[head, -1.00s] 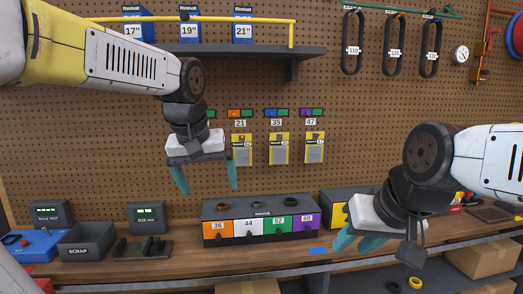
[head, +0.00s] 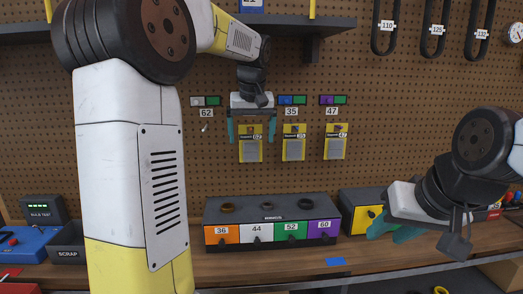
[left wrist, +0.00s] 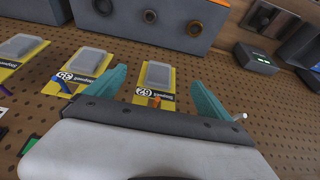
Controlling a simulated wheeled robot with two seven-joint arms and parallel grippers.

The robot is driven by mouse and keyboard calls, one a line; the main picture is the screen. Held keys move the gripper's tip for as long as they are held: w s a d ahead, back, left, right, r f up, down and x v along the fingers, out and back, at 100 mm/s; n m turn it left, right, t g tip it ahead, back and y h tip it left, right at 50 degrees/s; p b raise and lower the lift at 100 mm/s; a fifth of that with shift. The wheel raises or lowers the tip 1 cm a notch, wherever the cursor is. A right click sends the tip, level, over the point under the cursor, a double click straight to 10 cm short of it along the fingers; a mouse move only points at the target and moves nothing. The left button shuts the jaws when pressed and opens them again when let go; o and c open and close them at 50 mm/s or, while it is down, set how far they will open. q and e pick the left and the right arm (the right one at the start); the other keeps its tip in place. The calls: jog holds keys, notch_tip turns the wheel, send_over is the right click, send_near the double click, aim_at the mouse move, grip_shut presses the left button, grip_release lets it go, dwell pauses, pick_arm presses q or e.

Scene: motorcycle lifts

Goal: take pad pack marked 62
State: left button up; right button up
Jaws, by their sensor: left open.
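The yellow pad pack marked 62 (head: 251,146) hangs on the pegboard, with its grey pad facing out. It also shows in the left wrist view (left wrist: 156,76), its number upside down. My left gripper (head: 251,130) is open and empty, its teal fingers on either side of the pack's upper part. In the left wrist view its fingers (left wrist: 157,88) stand apart from the pack, with gaps on both sides. The tag above this pack is hidden behind the gripper. My right gripper (head: 395,231) is low at the right over the bench; its finger gap is unclear.
Packs marked 35 (head: 293,143) and 47 (head: 336,142) hang to the right. The peg under tag 62 (head: 206,112), to the left, is empty. A grey bin block (head: 270,215) stands on the bench below. A shelf (head: 310,24) juts out above.

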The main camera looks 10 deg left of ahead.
aim_at(251, 136)
pick_arm(q)
jog(key=w, duration=0.1)
jog(key=w+a+f, duration=0.1)
jog(key=w, duration=0.2)
jog(key=shift+w+a+f, duration=0.2)
jog(key=shift+w+f, duration=0.1)
jog(key=shift+f, duration=0.1)
jog(key=shift+w+f, duration=0.2)
jog(key=shift+f, duration=0.3)
jog(key=c, duration=1.6)
jog(key=shift+a+r, duration=0.1)
jog(key=shift+r, duration=0.3)
jog(key=shift+f, duration=0.1)
